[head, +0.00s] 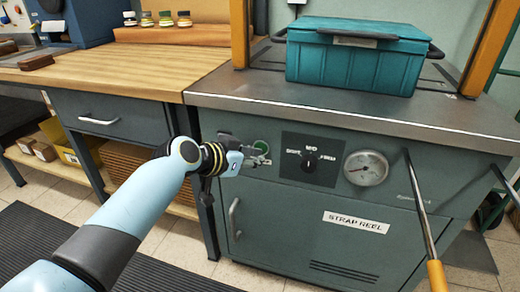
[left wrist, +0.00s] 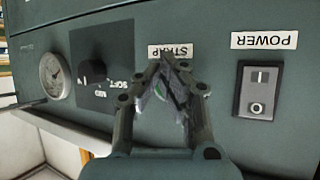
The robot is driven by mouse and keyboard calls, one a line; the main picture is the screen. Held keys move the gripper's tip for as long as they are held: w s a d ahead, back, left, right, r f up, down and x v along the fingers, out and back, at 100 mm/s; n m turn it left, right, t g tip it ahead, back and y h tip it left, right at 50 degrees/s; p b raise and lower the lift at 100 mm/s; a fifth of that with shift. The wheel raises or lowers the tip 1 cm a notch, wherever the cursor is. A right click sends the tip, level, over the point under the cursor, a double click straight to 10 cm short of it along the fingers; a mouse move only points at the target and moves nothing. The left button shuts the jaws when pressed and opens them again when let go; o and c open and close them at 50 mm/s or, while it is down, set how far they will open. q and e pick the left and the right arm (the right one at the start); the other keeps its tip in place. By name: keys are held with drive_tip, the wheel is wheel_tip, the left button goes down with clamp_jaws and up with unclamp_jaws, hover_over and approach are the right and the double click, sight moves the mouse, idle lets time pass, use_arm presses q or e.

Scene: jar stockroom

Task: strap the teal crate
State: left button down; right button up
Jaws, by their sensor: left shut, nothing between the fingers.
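The teal crate (head: 352,64) sits with its lid on and dark side handles on the metal top (head: 225,92) of the strapping machine, between orange posts (head: 487,50). I see no strap around it. My left gripper (head: 264,160) is shut and empty at the front panel, close to the green strap button (head: 261,145). In the left wrist view the gripper (left wrist: 172,62) covers part of the "STRAP" label (left wrist: 185,51) and most of the button. I cannot tell whether the fingertips touch it. My right gripper is not in view.
The panel has a SOFT/MID/FIRM knob (head: 310,160), a gauge (head: 366,168) and, in the left wrist view, a power rocker switch (left wrist: 256,92). A rod with an orange handle (head: 437,275) stands in front at right.

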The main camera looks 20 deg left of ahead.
use_arm(q)
drive_tip(key=shift+s+p, duration=0.3)
drive_tip(key=shift+s, duration=0.5)
